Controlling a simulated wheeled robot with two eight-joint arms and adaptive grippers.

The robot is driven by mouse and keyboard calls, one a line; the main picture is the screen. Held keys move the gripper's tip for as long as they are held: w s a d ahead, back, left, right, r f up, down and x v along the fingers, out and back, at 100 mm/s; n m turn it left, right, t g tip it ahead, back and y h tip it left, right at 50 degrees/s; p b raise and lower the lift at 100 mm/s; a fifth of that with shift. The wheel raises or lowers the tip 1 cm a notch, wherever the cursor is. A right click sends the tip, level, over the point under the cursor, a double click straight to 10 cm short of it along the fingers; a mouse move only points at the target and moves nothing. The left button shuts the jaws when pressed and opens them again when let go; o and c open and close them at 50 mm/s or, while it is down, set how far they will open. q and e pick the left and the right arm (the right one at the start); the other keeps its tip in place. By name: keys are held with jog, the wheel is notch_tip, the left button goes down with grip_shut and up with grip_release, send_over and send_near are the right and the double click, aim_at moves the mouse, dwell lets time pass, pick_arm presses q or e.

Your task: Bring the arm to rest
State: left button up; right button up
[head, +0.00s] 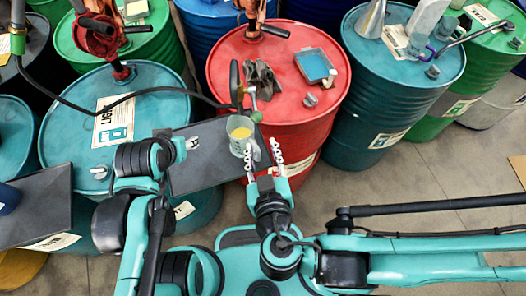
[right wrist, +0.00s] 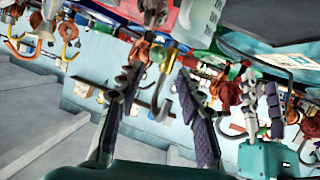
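My right gripper (head: 262,147) is open in the head view, its two pale fingers spread and pointing up the picture, just below and right of a clear measuring jug (head: 241,131) with yellow liquid. The jug appears upright at the right end of a dark flat board (head: 205,172). In the right wrist view the right gripper (right wrist: 158,78) has its fingers apart, with nothing held between them. My left arm comes in at lower left; its gripper (head: 188,144) shows only as a small pale part by the board, so its opening is unclear.
A red drum (head: 225,75) with a blue tray (head: 315,65) and dark gloves (head: 262,80) stands behind the jug. Teal drums (head: 60,125) stand left and right. A black hose (head: 150,93) crosses the left drum. Bare floor (head: 420,170) shows at right.

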jog(key=shift+s+r, duration=0.15)
jog(key=shift+s, duration=0.3)
jog(key=shift+d, duration=0.1)
jog(key=w+d+f+g+h, duration=0.2)
jog(key=w+d+f+g, duration=0.1)
jog(key=d+f+g, duration=0.5)
jog(key=w+d+r+m+t+y, duration=0.1)
jog(key=w+d+r+m, duration=0.1)
jog(key=w+d, duration=0.2)
jog(key=shift+w+d+r+y+b, duration=0.3)
jog(key=shift+d+r+b, duration=0.1)
jog(key=shift+d, duration=0.95)
jog(key=shift+f, duration=0.1)
dwell(1.0)
